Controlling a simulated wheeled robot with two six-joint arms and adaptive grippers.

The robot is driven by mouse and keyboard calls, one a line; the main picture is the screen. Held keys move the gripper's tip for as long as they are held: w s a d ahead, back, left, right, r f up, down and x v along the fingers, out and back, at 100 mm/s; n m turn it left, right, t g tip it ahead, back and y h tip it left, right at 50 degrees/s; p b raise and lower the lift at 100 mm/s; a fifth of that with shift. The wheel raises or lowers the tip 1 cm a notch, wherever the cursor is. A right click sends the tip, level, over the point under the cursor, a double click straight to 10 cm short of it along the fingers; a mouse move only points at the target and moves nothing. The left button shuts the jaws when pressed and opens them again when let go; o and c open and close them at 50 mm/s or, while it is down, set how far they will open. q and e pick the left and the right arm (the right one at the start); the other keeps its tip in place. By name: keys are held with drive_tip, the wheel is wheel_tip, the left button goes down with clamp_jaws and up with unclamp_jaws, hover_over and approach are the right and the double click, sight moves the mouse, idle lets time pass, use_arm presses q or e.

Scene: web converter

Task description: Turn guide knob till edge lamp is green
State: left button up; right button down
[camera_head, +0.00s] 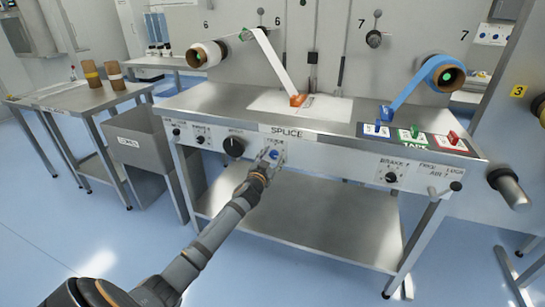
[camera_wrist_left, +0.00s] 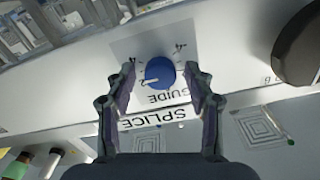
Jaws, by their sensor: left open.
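The guide knob (camera_wrist_left: 160,71) is a round blue dial with a white pointer mark, on a pale plate lettered GUIDE, upside down in the left wrist view. Its mark points to the left of that view. The knob also shows as a small blue spot in the head view (camera_head: 274,154). My left gripper (camera_wrist_left: 160,88) is open, with one fingertip on each side of the knob; I cannot tell whether they touch it. In the head view the left gripper (camera_head: 268,160) is at the panel below the SPLICE label. I cannot make out the edge lamp. My right gripper is not in view.
A larger black knob (camera_head: 234,147) sits left of the guide knob. Another black knob (camera_head: 391,177) is at the panel's right. The steel table (camera_head: 225,100) carries an orange clip (camera_head: 298,99) on a white strip. A grey bin (camera_head: 146,140) stands at its left.

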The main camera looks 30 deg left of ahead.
use_arm(q)
clamp_jaws()
idle(0.3)
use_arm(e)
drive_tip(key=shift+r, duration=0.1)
use_arm(q)
drive_tip(key=shift+m, duration=0.4)
drive_tip(key=shift+m+p, duration=0.3)
drive_tip(key=shift+m, duration=0.3)
drive_tip(key=shift+m+p, duration=0.7)
drive_tip(key=shift+m, duration=1.1)
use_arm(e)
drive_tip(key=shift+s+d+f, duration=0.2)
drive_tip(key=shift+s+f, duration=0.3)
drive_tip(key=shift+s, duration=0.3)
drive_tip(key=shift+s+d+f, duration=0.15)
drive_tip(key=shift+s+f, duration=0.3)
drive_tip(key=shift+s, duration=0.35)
use_arm(q)
drive_tip(key=shift+f, duration=0.1)
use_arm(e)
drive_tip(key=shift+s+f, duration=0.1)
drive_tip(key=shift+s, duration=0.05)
